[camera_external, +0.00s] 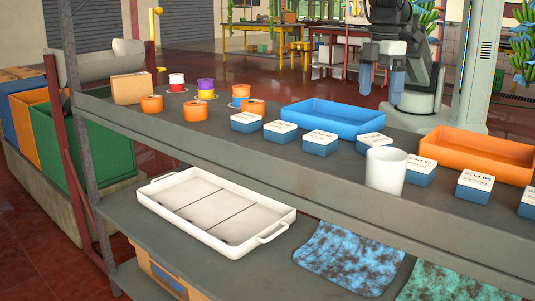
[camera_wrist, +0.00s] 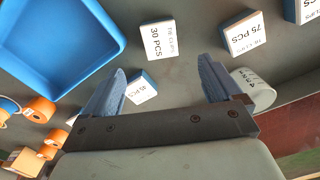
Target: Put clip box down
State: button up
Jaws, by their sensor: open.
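Several blue-and-white clip boxes stand on the upper shelf in the external view, such as one at the left (camera_external: 245,123), one in the middle (camera_external: 320,143) and one at the right (camera_external: 475,186). My gripper (camera_external: 381,80) hangs at the back, above and beyond the shelf. In the wrist view my gripper (camera_wrist: 160,84) is open, its blue fingers apart. A small clip box (camera_wrist: 142,88) shows between the fingers, nearer the left one; I see no finger gripping it. A clip box marked 30 PCS (camera_wrist: 158,40) and one marked 75 PCS (camera_wrist: 245,37) stand beyond the fingertips.
A blue tray (camera_external: 333,118) and an orange tray (camera_external: 478,153) stand on the upper shelf, with a white cup (camera_external: 386,171). Orange spools (camera_external: 196,110) and a cardboard box (camera_external: 132,88) are at the left. A white divided tray (camera_external: 213,210) lies on the lower shelf.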

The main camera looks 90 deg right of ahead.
aim_at(375, 137)
dwell(0.3)
jog(key=shift+t+y, duration=0.4)
jog(key=shift+t, duration=0.4)
jog(key=shift+f, duration=6)
jog(key=shift+c, duration=0.2)
jog(key=c, duration=1.1)
jog(key=shift+r, duration=0.1)
jog(key=shift+r, duration=4.95)
